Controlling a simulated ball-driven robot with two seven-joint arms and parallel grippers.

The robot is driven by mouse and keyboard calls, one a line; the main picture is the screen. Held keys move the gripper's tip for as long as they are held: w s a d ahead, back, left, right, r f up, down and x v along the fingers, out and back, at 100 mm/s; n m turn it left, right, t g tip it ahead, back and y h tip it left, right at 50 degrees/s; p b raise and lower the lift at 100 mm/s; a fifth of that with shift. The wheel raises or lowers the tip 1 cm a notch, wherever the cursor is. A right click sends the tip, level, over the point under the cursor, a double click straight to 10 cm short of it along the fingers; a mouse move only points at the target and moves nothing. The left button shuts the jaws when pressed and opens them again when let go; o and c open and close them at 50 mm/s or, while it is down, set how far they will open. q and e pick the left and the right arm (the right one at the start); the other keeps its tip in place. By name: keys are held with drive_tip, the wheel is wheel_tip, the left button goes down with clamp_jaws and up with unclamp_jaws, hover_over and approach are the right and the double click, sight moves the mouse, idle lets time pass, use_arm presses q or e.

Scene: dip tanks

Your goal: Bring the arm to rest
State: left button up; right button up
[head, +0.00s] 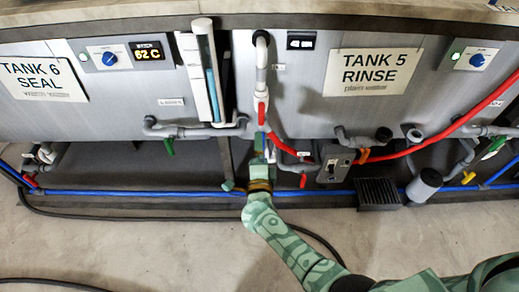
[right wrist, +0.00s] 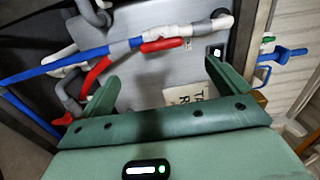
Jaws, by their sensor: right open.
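My right arm, green and patterned, reaches in from the lower right of the head view. Its gripper (head: 247,164) is in front of the lower edge of the tanks, near the pipe with red valve handles (head: 262,108) between Tank 6 and Tank 5. In the right wrist view the two fingers of the gripper (right wrist: 162,72) stand wide apart with nothing between them. Beyond them are the grey tank wall and a red valve handle (right wrist: 163,45) on a blue and white pipe. I cannot tell how close the fingers are to the pipes. My left gripper is not in view.
The Tank 5 sign (head: 372,72) and Tank 6 sign (head: 42,80) are on the tank fronts. A red hose (head: 440,132) and a blue pipe (head: 130,192) run along below. A black cable (head: 60,212) lies on the floor (head: 150,245), otherwise clear at lower left.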

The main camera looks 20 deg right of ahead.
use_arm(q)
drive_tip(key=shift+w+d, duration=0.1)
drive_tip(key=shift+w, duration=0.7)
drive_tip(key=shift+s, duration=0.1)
